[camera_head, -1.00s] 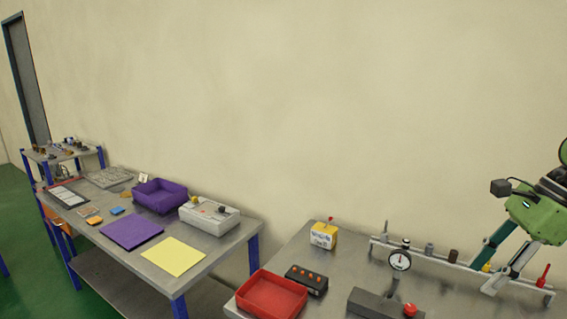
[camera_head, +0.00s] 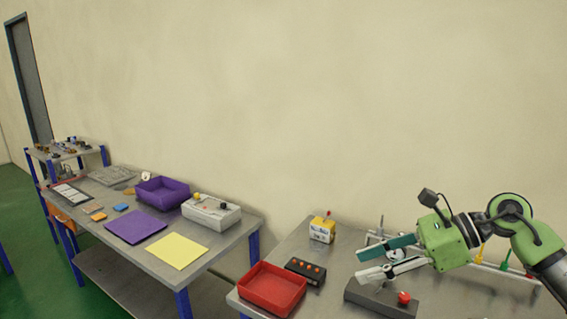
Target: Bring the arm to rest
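My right gripper (camera_head: 360,267) comes in from the right on a green arm and points left, above the right-hand table (camera_head: 333,300). Its teal finger and its pale finger are apart, with no held object visible between them. The fingers are near the grey box with a red button (camera_head: 376,296), which lies below them in the picture; I cannot tell the height between them. The pipe rail (camera_head: 511,272) runs behind my gripper and arm, which hide much of it, including the gauge. My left gripper is not in view.
A yellow block with a red top (camera_head: 322,230), a black box with orange buttons (camera_head: 305,271) and a red tray (camera_head: 272,289) are left of my gripper. The left table holds a purple bin (camera_head: 163,192) and a grey control box (camera_head: 211,212). The wall behind is bare.

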